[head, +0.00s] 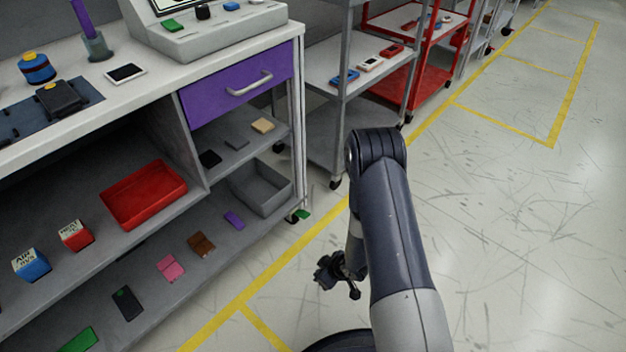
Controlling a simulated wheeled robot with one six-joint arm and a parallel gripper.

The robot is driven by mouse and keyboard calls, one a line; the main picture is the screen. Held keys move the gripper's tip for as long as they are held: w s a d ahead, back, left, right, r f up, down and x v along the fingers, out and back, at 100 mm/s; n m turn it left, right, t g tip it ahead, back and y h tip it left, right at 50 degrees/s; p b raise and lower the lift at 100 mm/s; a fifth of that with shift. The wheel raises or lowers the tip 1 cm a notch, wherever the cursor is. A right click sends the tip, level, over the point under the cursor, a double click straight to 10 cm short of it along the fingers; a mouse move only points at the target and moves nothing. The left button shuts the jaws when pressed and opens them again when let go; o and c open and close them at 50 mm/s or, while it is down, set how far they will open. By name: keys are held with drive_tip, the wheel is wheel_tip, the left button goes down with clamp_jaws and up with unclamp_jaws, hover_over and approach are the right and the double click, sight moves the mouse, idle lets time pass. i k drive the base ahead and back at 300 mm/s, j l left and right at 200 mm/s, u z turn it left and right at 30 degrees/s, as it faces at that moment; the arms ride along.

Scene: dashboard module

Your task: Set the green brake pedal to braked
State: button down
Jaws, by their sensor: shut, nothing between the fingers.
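The green brake pedal (303,214) is a small green tab on the caster (291,217) at the foot of the workbench's near right corner, just above the floor. It is too small for me to tell whether it is raised or pressed down. My gripper (324,275) is dark, shut and empty. It hangs below my arm, lower and a little to the right of the pedal in the picture, and apart from it. Its fingertips show only small.
The workbench (160,75) fills the left, with a purple drawer (238,82), a red tray (143,195) and a grey bin (262,187). A grey shelf cart (346,125) on casters stands beyond. Yellow-lined floor (500,220) on the right is clear.

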sight(303, 214)
drive_tip(key=i+j+z, duration=0.1)
drive_tip(key=i, duration=0.4)
drive_tip(key=i+j+z, duration=0.1)
drive_tip(key=i+j, duration=0.2)
drive_tip(key=i, duration=0.15)
